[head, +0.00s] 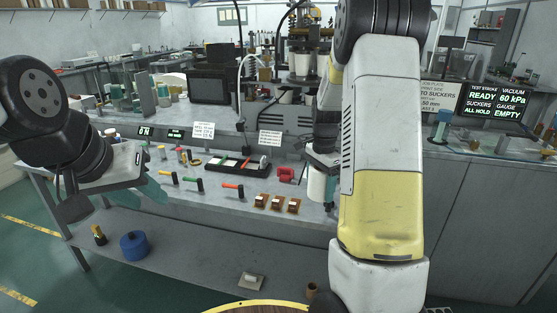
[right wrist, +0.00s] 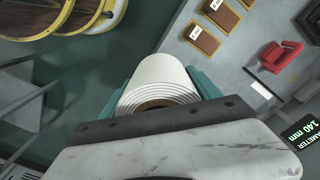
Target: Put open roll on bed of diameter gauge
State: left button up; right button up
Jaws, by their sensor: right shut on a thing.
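My right gripper (head: 321,168) is shut on a white paper roll (head: 317,187) and holds it over the right part of the bench. In the right wrist view the roll (right wrist: 160,85) sits between teal fingers, its layered end and brown core facing the camera. A display reading 140 mm (right wrist: 300,128), with part of the word diameter, shows at the right edge there. I cannot make out the bed of the diameter gauge; my right arm covers part of the bench. My left gripper (head: 142,204) has teal fingers apart and looks empty, at the bench's left front.
The bench (head: 225,195) carries coloured-handled tools (head: 195,185), a dark tray (head: 235,164), a red device (head: 286,174) and several brown blocks (head: 276,203). A blue roll (head: 134,245) stands on the lower shelf.

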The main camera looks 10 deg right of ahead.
aim_at(291, 166)
jog(key=i, duration=1.2)
